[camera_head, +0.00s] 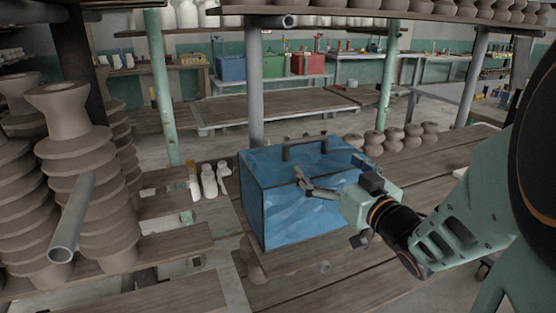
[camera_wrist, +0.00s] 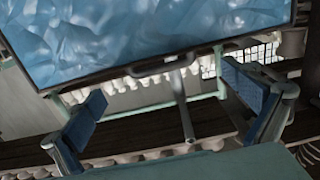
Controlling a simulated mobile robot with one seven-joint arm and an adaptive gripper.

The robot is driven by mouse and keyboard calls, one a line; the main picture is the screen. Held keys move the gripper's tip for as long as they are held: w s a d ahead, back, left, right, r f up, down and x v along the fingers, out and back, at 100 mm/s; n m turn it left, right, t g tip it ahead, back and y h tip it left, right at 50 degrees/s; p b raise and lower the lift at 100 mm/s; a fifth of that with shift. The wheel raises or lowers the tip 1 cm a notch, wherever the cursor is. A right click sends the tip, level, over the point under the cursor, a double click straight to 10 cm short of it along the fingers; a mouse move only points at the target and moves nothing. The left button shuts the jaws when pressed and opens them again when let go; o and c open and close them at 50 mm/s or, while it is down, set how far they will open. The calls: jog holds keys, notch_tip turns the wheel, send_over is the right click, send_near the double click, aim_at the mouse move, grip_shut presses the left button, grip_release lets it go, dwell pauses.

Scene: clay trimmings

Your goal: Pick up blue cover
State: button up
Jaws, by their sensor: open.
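The blue cover (camera_head: 285,215) is a box-like blue piece with dark edges. It stands on a wooden surface in the middle of the head view, with a dark handle (camera_head: 304,144) on its top. My gripper (camera_head: 318,188) is in front of or above the cover's right part in the head view; I cannot tell whether it touches. In the wrist view the blue cover (camera_wrist: 150,30) fills the upper part, and the handle (camera_wrist: 162,66) shows at its lower edge. My gripper (camera_wrist: 168,112) has its two fingers wide apart there, with nothing held between them. Part of the cover is hidden behind my gripper.
Stacked clay pots (camera_head: 75,150) stand at the left near a grey pipe (camera_head: 72,215). A grey post (camera_head: 255,90) rises behind the cover. Small clay pots (camera_head: 393,138) line the plank behind right. Bare planks (camera_head: 400,285) lie in front.

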aim_at(305, 156)
jog(key=shift+r+p+x, duration=0.25)
jog(key=shift+p+x, duration=0.9)
jog(key=shift+p, duration=2.55)
jog(key=shift+w+a+f, duration=0.15)
jog(key=shift+w+a, duration=0.05)
jog(key=shift+w, duration=0.4)
jog(key=shift+w+a+f, duration=0.15)
jog(key=shift+w+a, duration=0.05)
jog(key=shift+w, duration=0.4)
jog(key=shift+x, duration=2.8)
jog(key=shift+f, duration=0.1)
jog(key=c, duration=1.7)
